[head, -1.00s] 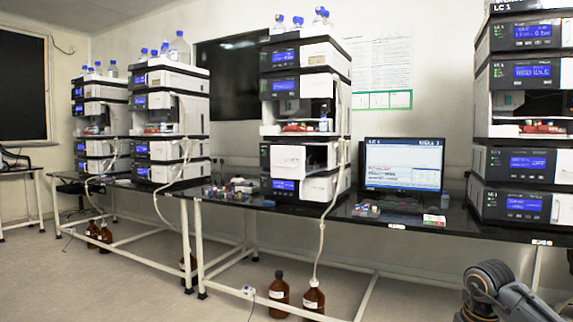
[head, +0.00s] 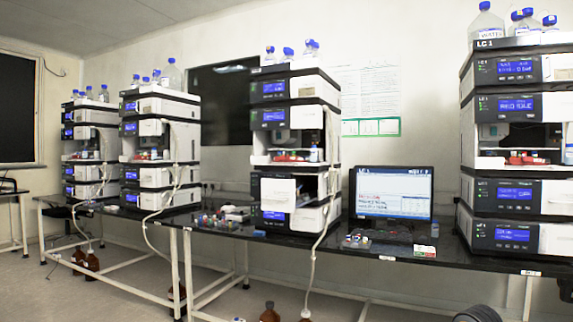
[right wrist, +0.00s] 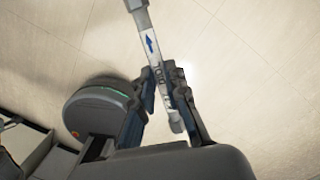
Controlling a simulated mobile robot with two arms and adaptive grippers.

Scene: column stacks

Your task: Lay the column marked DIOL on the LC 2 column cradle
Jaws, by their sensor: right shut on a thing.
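The column (right wrist: 151,42) is a thin pale rod with a blue arrow and dark lettering that seems to read DIOL, partly covered by the fingers. My right gripper (right wrist: 163,82) is shut around its lettered part in the right wrist view, with the column slanted over the pale floor. One end sticks out beyond the gripper at the top of the picture. My left gripper is not in view. The LC 2 column cradle cannot be made out. The middle instrument stack (head: 293,115) has an open bay with red items, but its label is too small to read.
The LC 1 stack (head: 514,142) stands at the right on the black bench (head: 340,247). A monitor (head: 391,193) stands between it and the middle stack. Two more stacks stand at the left. Small vials (head: 219,222) and brown floor bottles (head: 269,312) are near the middle.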

